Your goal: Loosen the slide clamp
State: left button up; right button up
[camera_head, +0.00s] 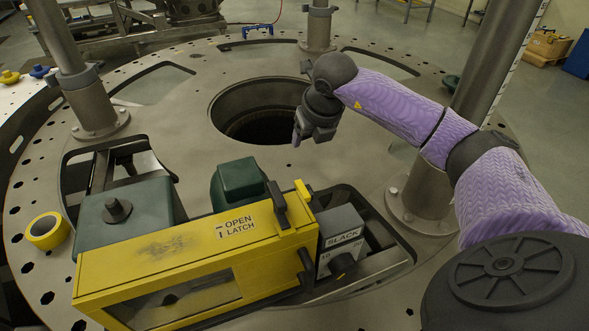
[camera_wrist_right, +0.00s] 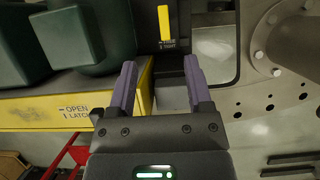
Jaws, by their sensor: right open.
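A small yellow lever (camera_head: 303,190) stands up at the right end of the yellow box, and I take it for the slide clamp handle. In the right wrist view the yellow lever (camera_wrist_right: 165,22) lies on a dark strip, above a small label whose lower word looks like TIGHT. My right gripper (camera_head: 300,138) is open and empty, beyond the lever near the round hole's edge. In the right wrist view its purple fingers (camera_wrist_right: 160,68) are apart, with the lever ahead of them and not touched. My left gripper is not in view.
The yellow box (camera_head: 190,262), marked OPEN LATCH, has a dark handle (camera_head: 277,205). A grey SLACK block (camera_head: 341,240) adjoins it. Green housings (camera_head: 240,181) stand behind. Metal posts (camera_head: 427,192) rise from the round plate (camera_head: 165,150). A yellow tape roll (camera_head: 46,231) lies left.

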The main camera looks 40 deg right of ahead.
notch_tip(320, 180, down, 3)
jog(key=s+b, duration=0.1)
jog(key=b, duration=0.7)
send_near(303, 188)
jog(key=b+x, duration=0.1)
jog(key=x, duration=0.7)
jog(key=shift+a+f, duration=0.1)
jog(key=shift+a, duration=0.05)
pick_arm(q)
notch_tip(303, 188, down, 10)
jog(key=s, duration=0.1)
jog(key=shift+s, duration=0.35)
pick_arm(e)
jog(key=shift+w+f, duration=0.2)
jog(key=shift+f, duration=0.2)
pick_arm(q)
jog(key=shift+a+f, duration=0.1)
pick_arm(e)
jog(key=c, duration=0.9)
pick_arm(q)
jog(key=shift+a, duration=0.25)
pick_arm(e)
grip_shut()
